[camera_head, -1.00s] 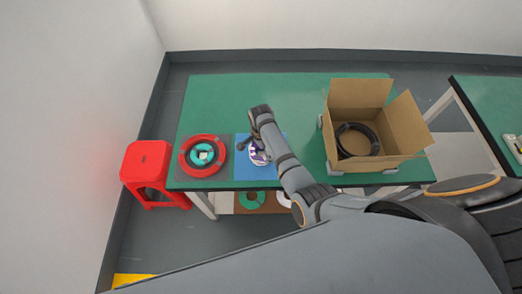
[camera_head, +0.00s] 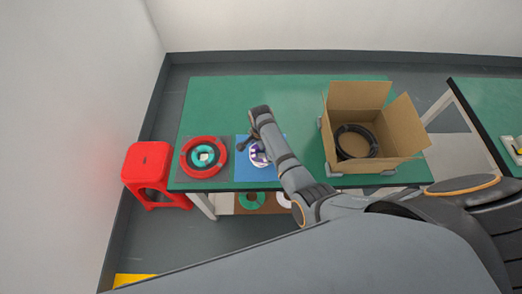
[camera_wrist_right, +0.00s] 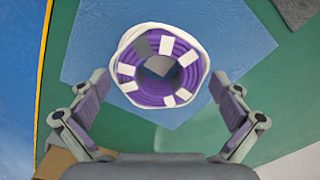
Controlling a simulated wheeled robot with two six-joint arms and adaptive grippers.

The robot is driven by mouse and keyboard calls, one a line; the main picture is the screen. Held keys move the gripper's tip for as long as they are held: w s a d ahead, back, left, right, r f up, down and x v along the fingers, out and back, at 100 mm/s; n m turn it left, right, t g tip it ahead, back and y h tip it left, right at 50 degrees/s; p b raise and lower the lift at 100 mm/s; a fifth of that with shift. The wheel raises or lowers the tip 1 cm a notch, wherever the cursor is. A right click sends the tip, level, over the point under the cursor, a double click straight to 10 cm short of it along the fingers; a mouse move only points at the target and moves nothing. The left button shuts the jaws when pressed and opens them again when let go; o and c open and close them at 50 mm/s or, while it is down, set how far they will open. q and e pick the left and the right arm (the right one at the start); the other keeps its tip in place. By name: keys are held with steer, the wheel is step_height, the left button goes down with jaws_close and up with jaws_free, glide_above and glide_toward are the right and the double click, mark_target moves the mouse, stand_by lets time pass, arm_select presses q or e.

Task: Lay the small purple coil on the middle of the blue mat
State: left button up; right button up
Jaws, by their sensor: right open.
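The small purple coil (camera_wrist_right: 160,70), bound with several white bands, lies flat over the blue mat (camera_wrist_right: 105,35) in the right wrist view. A white ring (camera_wrist_right: 204,62) shows around its edge; whether the purple coil sits on it or inside it I cannot tell. In the head view the coil (camera_head: 259,156) is partly covered by my arm, over the blue mat (camera_head: 244,171). My right gripper (camera_wrist_right: 158,104) is open, with one finger on each side of the coil and visible gaps to both. It also shows over the mat in the head view (camera_head: 249,140). My left gripper is not in view.
A red coil (camera_head: 186,157) with a teal coil (camera_head: 202,148) inside lies on a grey mat to the left. An open cardboard box (camera_head: 403,125) holding a black coil (camera_head: 341,143) stands to the right. A red stool (camera_head: 147,160) stands left of the green table (camera_head: 230,95).

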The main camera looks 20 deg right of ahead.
step_height(320, 180, up, 11)
steer(key=p, duration=0.9)
steer(key=shift+f, duration=0.15)
